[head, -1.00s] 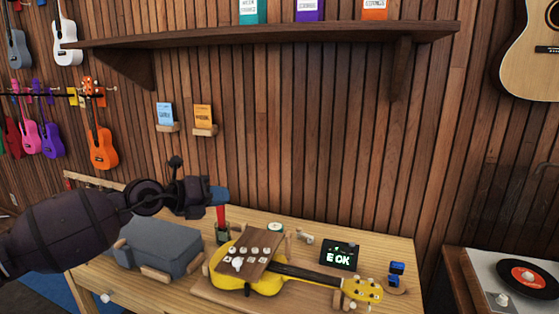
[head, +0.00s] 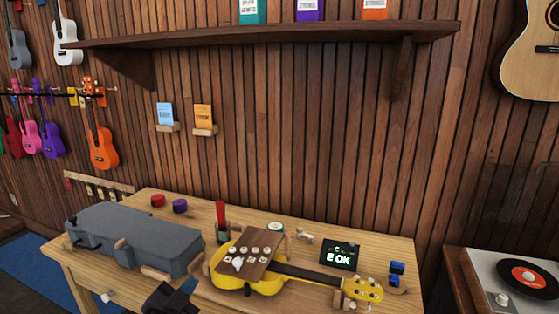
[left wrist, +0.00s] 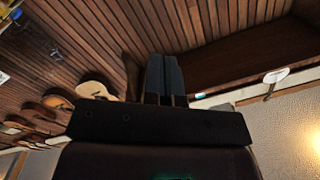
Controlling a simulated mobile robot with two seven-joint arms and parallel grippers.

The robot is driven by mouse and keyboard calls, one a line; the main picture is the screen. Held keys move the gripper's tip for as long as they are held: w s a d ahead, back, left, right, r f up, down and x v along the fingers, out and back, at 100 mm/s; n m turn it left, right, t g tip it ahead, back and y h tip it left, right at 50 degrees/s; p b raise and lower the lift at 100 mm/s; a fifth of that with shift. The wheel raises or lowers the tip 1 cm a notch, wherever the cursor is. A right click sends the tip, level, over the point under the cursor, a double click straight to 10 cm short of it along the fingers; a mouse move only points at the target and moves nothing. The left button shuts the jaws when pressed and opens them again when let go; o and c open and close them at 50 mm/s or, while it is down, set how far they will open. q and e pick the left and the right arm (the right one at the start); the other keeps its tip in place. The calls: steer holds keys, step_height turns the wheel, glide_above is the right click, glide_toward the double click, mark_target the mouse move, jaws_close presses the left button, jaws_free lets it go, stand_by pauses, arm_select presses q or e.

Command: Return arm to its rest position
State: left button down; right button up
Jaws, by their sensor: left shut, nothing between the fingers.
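My left gripper (head: 178,292) is at the bottom edge of the head view, in front of the table's near edge and below the grey case. Its two fingers also show in the left wrist view (left wrist: 164,76), side by side and shut, with nothing between them. Most of my left arm is out of the head view. My right gripper does not show in either view.
The wooden table (head: 75,265) holds a grey case (head: 135,235), a yellow ukulele (head: 265,285), a cup with a red-handled tool (head: 221,225), and a small display reading "E OK" (head: 340,255). A record player (head: 510,275) stands at the right.

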arm_select(q)
steer(key=s+a+f+n+g+y, duration=0.2)
steer(key=s+a+f+n, duration=0.2)
steer(key=s+f, duration=0.6)
steer(key=s+a+f+n+g+y, duration=0.3)
steer(key=s+f, duration=0.8)
steer(key=s, duration=0.4)
steer(key=shift+a+f+n+g, duration=0.3)
steer(key=shift+a+n, duration=0.15)
steer(key=shift+n, duration=0.75)
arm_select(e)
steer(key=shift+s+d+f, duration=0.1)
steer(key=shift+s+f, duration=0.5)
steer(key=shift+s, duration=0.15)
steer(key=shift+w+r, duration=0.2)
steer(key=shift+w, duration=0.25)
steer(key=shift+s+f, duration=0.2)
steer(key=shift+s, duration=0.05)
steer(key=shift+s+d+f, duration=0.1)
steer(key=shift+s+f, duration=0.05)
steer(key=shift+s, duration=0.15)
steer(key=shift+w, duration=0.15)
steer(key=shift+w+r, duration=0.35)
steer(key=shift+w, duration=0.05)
